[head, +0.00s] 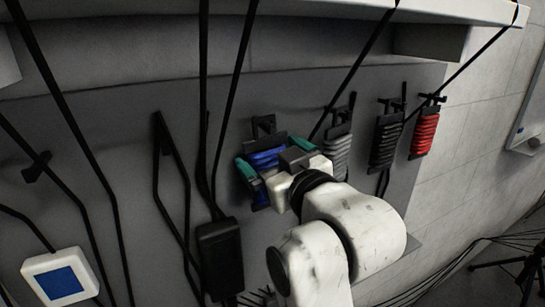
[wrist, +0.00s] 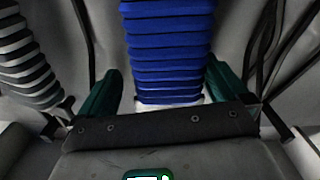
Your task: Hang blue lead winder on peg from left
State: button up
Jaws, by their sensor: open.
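The blue lead winder (head: 267,160) is a ribbed blue coil on a dark frame, upright against the grey panel. The top of its frame is at a dark peg (head: 264,124); I cannot tell how firmly it sits there. My gripper (head: 271,157) is open, with a teal finger on each side of the winder. In the wrist view, the blue coils (wrist: 169,45) stand between the spread fingers (wrist: 162,78), with gaps visible at the sides. The arm hides part of the winder's lower end in the head view.
Grey (head: 338,152), black (head: 386,141) and red (head: 425,132) winders hang to the right. An empty-looking peg (head: 37,167) is at far left. Black cables hang across the panel, near a black box (head: 219,258) and a white box with a blue face (head: 60,277). A shelf (head: 330,8) overhangs above.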

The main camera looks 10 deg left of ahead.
jog(key=shift+s+d+f, duration=0.1)
jog(key=b+v, duration=0.2)
jog(key=v, duration=0.8)
jog(key=s+d+f+m+g+h, duration=0.2)
jog(key=d+f, duration=0.3)
jog(key=f, duration=0.5)
jog(key=s+d+f+m+g+h, duration=0.25)
jog(key=d+f, duration=0.35)
jog(key=f, duration=0.4)
jog(key=s+d+f+m+g+h, duration=0.1)
jog(key=d+f+g+h, duration=0.15)
jog(key=d+f, duration=0.45)
jog(key=s+d+f+m+g+h, duration=0.1)
jog(key=s+d+f+m+g, duration=0.1)
jog(key=s+f, duration=0.7)
jog(key=s+d+f+m+g+h, duration=0.2)
jog(key=s+d+f+g, duration=0.3)
jog(key=s+f, duration=0.5)
jog(key=s+d, duration=0.2)
jog(key=s, duration=0.2)
jog(key=shift+s+d+f, duration=0.35)
jog(key=shift+s, duration=0.05)
